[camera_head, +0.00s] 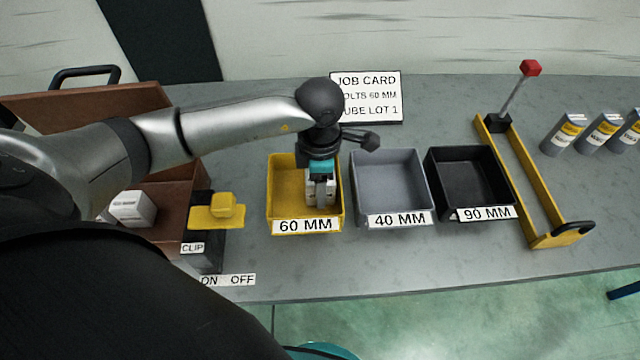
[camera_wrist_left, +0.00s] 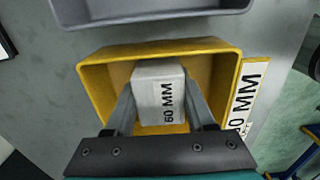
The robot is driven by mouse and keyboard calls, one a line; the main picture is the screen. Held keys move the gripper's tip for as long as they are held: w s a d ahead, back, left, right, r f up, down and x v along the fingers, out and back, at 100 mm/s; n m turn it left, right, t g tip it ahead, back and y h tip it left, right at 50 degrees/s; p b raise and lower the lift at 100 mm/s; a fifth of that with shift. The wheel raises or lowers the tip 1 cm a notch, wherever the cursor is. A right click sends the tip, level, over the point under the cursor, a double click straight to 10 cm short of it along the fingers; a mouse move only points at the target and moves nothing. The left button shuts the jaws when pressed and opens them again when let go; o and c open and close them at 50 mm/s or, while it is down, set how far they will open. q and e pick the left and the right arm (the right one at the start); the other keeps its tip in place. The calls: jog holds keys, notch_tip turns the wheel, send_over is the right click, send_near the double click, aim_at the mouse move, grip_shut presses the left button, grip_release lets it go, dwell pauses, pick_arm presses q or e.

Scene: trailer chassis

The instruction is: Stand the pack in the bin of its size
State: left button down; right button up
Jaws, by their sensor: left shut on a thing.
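The yellow bin (camera_head: 270,195) labelled 60 MM stands on the bench, left of the grey bin (camera_head: 390,185) labelled 40 MM and the black bin (camera_head: 470,180) labelled 90 MM. My left gripper (camera_head: 322,195) points down into the yellow bin, shut on a white pack. In the left wrist view, the pack (camera_wrist_left: 157,82) sits between the two fingers, inside the walls of the yellow bin (camera_wrist_left: 222,85), with print reading 60 MM. I cannot tell whether it touches the bin floor. My right gripper is not in view.
A job card (camera_head: 366,97) reading 60 MM stands behind the bins. A yellow frame (camera_head: 525,190) with a red-knobbed lever and several tubes (camera_head: 563,135) are at right.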

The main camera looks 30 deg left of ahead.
pick_arm(q)
jog(key=shift+f, duration=0.15)
jog(key=shift+c, duration=1.2)
grip_release()
jog(key=shift+r, duration=0.4)
notch_tip(320, 180, up, 12)
jog(key=shift+f+p, duration=0.15)
jog(key=shift+p, duration=0.4)
